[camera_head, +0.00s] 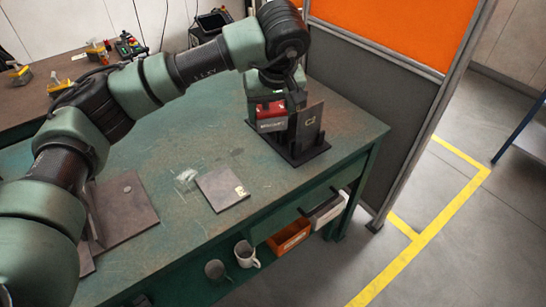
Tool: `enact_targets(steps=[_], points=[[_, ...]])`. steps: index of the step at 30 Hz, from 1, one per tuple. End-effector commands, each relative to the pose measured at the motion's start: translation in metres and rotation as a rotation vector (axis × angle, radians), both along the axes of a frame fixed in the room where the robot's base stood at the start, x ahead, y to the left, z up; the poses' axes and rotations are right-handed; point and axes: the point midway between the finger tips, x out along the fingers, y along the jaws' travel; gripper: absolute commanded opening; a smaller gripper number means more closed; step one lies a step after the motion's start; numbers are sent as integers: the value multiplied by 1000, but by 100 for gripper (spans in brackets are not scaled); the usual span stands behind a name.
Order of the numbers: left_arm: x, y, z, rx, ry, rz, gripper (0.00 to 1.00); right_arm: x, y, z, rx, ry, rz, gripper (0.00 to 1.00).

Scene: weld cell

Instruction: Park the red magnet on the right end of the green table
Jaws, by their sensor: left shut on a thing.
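The red magnet (270,112) is at the right end of the green table (290,188), at the black stand (316,151) with an upright dark plate. My left gripper (290,99) reaches in from above and is shut on the magnet. The fingers and the wrist hide part of the magnet's top. I cannot tell whether its underside touches the stand. My right gripper is not in view.
A flat grey plate (222,188) and a larger brown plate (128,206) lie on the table. An orange bin (289,236) and a mug (246,253) are below the tabletop. A grey and orange screen (385,105) stands close behind the right end.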

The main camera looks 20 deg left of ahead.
Motion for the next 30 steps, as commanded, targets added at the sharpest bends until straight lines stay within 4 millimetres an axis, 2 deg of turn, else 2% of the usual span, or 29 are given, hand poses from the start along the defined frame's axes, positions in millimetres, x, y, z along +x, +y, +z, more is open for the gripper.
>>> enact_targets(steps=[9, 15, 19, 26, 30], points=[[-1, 0, -72, 0, 2, 3, 0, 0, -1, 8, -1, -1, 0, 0], [0, 0, -112, -1, 0, 3, 0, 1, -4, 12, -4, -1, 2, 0], [0, 0, -128, -1, -2, 2, 0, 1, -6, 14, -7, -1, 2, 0], [0, -1, -140, -2, -3, 2, 0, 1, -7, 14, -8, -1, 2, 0], [0, 0, -157, 0, 0, 3, 0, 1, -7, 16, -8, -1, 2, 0]])
